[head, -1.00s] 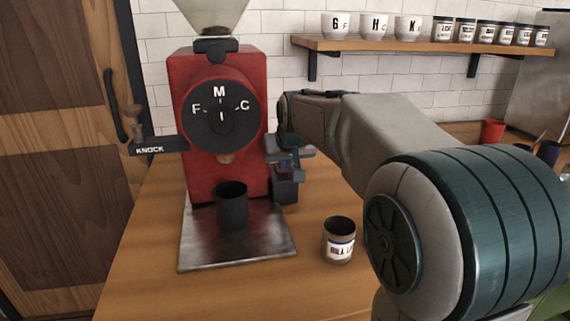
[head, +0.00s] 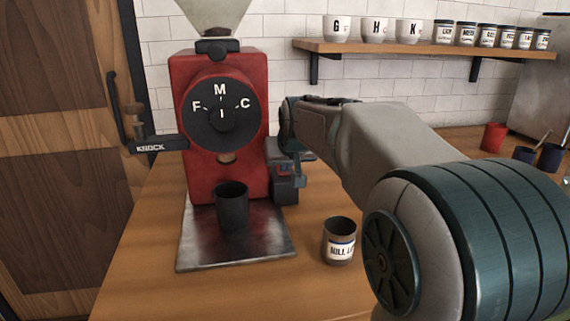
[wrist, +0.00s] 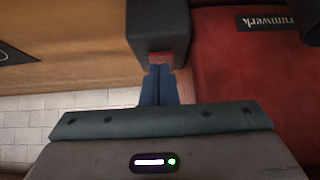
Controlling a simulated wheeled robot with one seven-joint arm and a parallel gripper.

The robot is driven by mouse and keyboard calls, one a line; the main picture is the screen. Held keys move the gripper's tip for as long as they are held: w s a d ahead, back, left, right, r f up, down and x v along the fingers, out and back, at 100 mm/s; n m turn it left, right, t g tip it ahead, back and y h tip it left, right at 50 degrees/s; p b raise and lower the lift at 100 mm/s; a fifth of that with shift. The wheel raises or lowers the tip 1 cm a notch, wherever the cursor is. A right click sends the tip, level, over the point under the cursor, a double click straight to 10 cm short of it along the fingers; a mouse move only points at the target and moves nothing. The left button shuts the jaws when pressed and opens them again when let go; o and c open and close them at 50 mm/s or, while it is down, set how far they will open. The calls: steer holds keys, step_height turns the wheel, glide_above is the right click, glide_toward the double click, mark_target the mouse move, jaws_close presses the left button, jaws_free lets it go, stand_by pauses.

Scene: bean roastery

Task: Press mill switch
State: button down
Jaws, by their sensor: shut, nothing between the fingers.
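The red mill (head: 181,160) stands on the wooden counter, with a dial marked F, M and C. A dark switch box (head: 286,190) sits on its right side. In the wrist view the box (wrist: 160,22) shows a small red switch (wrist: 160,57) at its near end. My gripper (wrist: 160,70) is shut and empty, its blue fingertips right at the red switch. I cannot tell whether they touch or whether the switch is pressed in. In the head view my gripper (head: 299,181) is small, beside the box and partly hidden by my arm.
A black cup (head: 232,208) stands on the metal tray (head: 200,254) below the spout. A labelled jar (head: 339,240) stands right of the tray. The knock arm (head: 160,146) juts left from the mill. A shelf (head: 430,53) holds cups and jars behind my arm.

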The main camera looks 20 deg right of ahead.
steer(key=shift+r+p, duration=0.35)
steer(key=shift+r, duration=0.3)
steer(key=shift+r, duration=0.2)
steer(key=s+f+p+v, duration=0.1)
steer(key=p+v, duration=0.3)
steer(key=v, duration=1.8)
steer(key=shift+s+p, duration=0.3)
steer(key=shift+s, duration=0.15)
steer(key=shift+a+p, duration=0.1)
steer(key=shift+p, duration=0.2)
steer(key=s+a+f+g+p, duration=0.2)
steer(key=s+f+g+p, duration=0.3)
steer(key=s+f+p, duration=0.7)
step_height(320, 180, down, 2)
steer(key=shift+s+f, duration=0.25)
steer(key=shift+s, duration=0.25)
